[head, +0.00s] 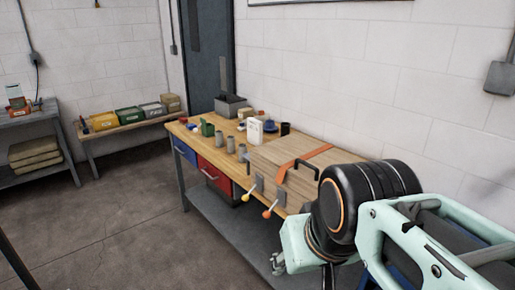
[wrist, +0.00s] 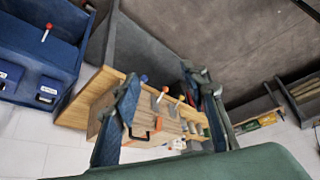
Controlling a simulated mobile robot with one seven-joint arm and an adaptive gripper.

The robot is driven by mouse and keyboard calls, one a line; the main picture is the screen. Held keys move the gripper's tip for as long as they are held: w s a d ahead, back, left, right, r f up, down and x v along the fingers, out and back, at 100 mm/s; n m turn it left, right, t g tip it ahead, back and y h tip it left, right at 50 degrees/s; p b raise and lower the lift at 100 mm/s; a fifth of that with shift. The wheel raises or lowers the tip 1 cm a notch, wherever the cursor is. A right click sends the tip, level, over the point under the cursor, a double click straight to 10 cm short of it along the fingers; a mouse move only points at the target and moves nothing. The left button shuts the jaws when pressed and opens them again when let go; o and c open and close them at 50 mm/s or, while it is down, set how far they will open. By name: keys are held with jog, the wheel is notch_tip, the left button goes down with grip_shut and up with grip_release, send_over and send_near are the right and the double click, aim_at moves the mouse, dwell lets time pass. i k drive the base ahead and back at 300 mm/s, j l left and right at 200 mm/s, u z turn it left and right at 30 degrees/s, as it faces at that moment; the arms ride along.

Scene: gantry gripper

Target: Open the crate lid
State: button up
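The wooden crate (head: 262,170) stands on the workbench, its lid (head: 283,149) lying flat and shut. An orange strap (head: 305,158) crosses the lid, and a black handle (head: 303,164) sits near its front edge. Levers with a yellow knob (head: 251,196) and an orange knob (head: 267,213) stick out at the front. The wrist view shows the crate (wrist: 168,132) tilted, with a blue knob (wrist: 144,78), a red knob (wrist: 165,88) and a yellow knob (wrist: 181,97). My gripper (wrist: 163,76) is open and empty, its fingers apart. My arm hides the crate's right part in the head view.
The workbench (head: 180,130) carries several grey cups (head: 231,146), a white box (head: 254,131) and a grey bin (head: 231,105) left of the crate. A low bench (head: 130,126) with coloured bins and a shelf stand further left. The floor (head: 120,215) before the workbench is clear.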

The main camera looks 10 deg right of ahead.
aim_at(297, 160)
jog(key=z, duration=0.65)
jog(key=i+j+z, duration=0.2)
jog(key=z, duration=0.2)
jog(key=i+j+z, duration=0.1)
jog(key=j+z, duration=0.35)
jog(key=i+j+z, duration=0.2)
jog(key=j+z, duration=0.15)
jog(key=j, duration=1.1)
jog(key=i+j+z, duration=0.15)
jog(key=j, duration=0.7)
jog(key=k+l, duration=0.15)
jog(key=l, duration=0.25)
jog(key=k+l+z, duration=0.1)
jog(key=l, duration=0.25)
